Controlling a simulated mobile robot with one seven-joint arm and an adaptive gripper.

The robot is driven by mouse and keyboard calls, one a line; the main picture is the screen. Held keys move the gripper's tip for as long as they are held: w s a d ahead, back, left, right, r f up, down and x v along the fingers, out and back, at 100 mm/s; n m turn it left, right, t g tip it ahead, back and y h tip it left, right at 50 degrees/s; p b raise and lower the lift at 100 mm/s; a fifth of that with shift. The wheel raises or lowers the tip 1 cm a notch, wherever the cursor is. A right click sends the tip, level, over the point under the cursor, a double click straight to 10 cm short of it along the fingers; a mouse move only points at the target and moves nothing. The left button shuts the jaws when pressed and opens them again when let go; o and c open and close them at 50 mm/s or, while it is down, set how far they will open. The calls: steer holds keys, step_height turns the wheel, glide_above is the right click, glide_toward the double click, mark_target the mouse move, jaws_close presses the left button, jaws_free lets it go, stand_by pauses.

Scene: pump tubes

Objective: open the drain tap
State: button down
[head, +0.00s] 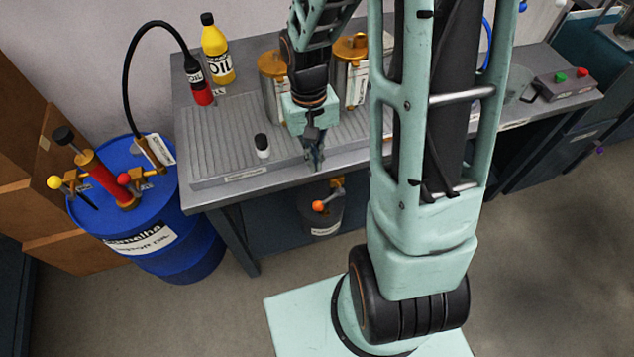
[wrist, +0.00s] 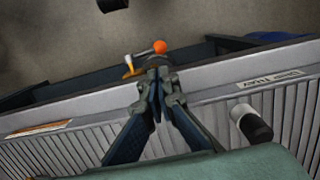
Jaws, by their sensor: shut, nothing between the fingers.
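A brass tap (head: 336,187) with an orange ball on its lever (head: 318,206) shows below the front edge of the bench, over a grey labelled bucket (head: 325,222); it looks like the drain tap. In the wrist view the orange ball (wrist: 160,47) and lever (wrist: 132,64) show just past my fingertips. My gripper (head: 316,160) points down at the front edge of the ribbed tray, above the tap. Its fingers (wrist: 158,80) are shut and empty. They appear apart from the ball, and they hide part of the tap in the wrist view.
A blue drum (head: 150,240) with coloured-ball taps stands left of the bench.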

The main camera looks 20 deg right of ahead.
mark_target(318, 202)
steer(key=f, duration=0.4)
steer(key=s+f+b, duration=0.1)
steer(key=f, duration=0.4)
steer(key=f+b, duration=0.1)
steer(key=f, duration=0.3)
steer(key=shift+s+f, duration=0.25)
steer(key=shift+s, duration=0.05)
steer(key=shift+d, duration=0.1)
steer(key=shift+f+b, duration=0.5)
steer(key=shift+b, duration=0.05)
steer(key=shift+r, duration=0.1)
steer(key=shift+w+r+p, duration=0.1)
steer(key=shift+r+p, duration=0.4)
step_height(318, 202, up, 13)
steer(key=w+a+p, duration=0.1)
steer(key=p, duration=0.2)
steer(key=shift+w, duration=0.2)
steer(key=shift+a+f, duration=0.1)
